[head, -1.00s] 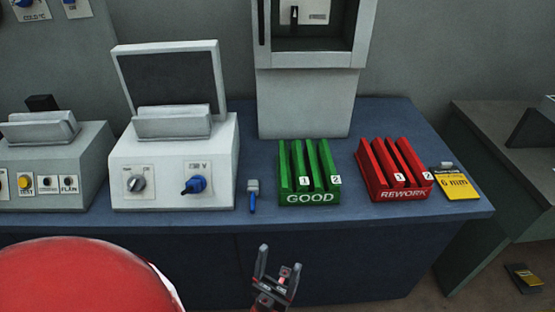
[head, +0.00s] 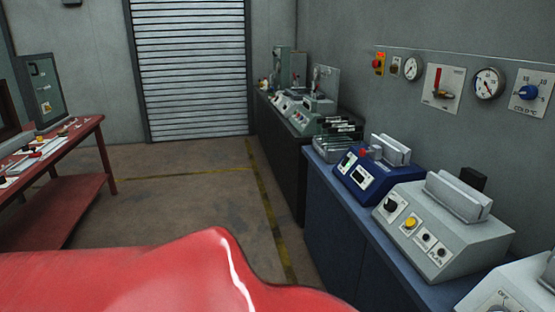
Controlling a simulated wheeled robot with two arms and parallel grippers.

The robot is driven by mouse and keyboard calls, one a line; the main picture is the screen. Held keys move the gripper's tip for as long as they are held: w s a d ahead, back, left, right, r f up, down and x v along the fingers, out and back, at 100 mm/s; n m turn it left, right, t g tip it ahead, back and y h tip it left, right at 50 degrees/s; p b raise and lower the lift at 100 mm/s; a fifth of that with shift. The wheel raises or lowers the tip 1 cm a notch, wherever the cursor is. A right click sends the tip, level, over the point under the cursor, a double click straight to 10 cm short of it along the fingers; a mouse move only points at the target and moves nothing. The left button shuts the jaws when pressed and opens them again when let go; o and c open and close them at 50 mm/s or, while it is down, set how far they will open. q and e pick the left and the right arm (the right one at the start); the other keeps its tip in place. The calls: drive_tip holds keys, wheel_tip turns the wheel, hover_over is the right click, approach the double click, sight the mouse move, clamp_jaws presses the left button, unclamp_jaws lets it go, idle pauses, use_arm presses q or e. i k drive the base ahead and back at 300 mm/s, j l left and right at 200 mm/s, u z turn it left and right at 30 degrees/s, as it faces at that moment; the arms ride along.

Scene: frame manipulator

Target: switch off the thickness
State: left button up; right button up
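No device in the head view carries a readable thickness label, so I cannot tell which one is the thickness unit. A blue device (head: 375,182) with small dark displays and a red knob stands on the bench at right. In front of it is a grey device (head: 445,228) with a black knob, a yellow button and small dark controls. Part of a white device (head: 515,288) shows at the lower right, its dial cut off by the frame edge. Neither gripper is in view.
The blue bench (head: 328,225) runs along the right wall, with more equipment beyond. Gauges and a red-handled panel (head: 443,90) are on the wall. A red table (head: 60,155) stands at left. Open floor (head: 190,190) leads to a roller shutter (head: 190,70).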

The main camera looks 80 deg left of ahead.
sight(345, 162)
drive_tip(key=u, duration=2.15)
drive_tip(key=i+j, duration=0.4)
drive_tip(key=i, duration=0.25)
drive_tip(key=i+j, duration=0.35)
drive_tip(key=i, duration=0.3)
drive_tip(key=i+j+z, duration=0.1)
drive_tip(key=i+j, duration=0.3)
drive_tip(key=i, duration=0.2)
drive_tip(key=i+j, duration=0.4)
drive_tip(key=i, duration=0.25)
